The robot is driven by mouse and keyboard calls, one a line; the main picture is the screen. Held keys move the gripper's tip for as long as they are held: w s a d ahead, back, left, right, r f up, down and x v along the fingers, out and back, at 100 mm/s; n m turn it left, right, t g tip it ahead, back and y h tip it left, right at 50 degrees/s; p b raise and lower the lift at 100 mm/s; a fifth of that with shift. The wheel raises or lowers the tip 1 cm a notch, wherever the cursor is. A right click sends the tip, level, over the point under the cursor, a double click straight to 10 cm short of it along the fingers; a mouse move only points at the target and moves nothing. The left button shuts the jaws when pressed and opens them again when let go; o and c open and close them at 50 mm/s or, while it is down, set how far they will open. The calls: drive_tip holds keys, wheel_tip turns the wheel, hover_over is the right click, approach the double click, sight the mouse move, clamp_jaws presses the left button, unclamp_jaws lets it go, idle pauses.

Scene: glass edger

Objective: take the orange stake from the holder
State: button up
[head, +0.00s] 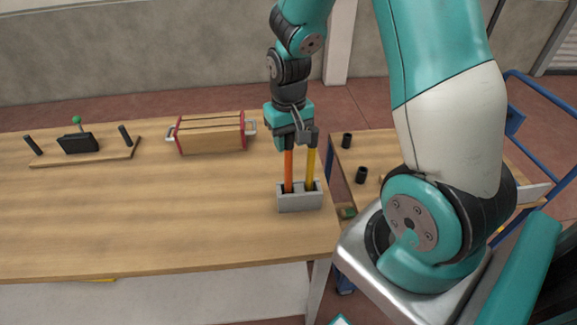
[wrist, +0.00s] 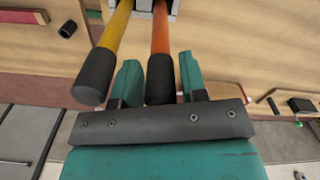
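The orange stake (head: 288,174) stands upright in the grey holder (head: 300,200) near the right end of the table. A yellow stake (head: 311,170) stands beside it in the same holder. My gripper (head: 291,143) is at the upper end of the orange stake. In the wrist view the orange stake (wrist: 161,35) has a black end cap that lies between my gripper's two teal fingers (wrist: 160,80). A narrow gap shows on each side of the cap. The yellow stake (wrist: 112,35), also black-capped, is outside the left finger.
A wooden case with red edges (head: 211,138) stands left of the holder. A board with black posts and a green-knobbed block (head: 78,142) is at the far left. A second table (head: 350,155) with black cylinders is to the right. The front tabletop is clear.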

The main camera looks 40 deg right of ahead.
drive_tip(key=shift+f, duration=0.15)
drive_tip(key=shift+c, duration=0.2)
clamp_jaws()
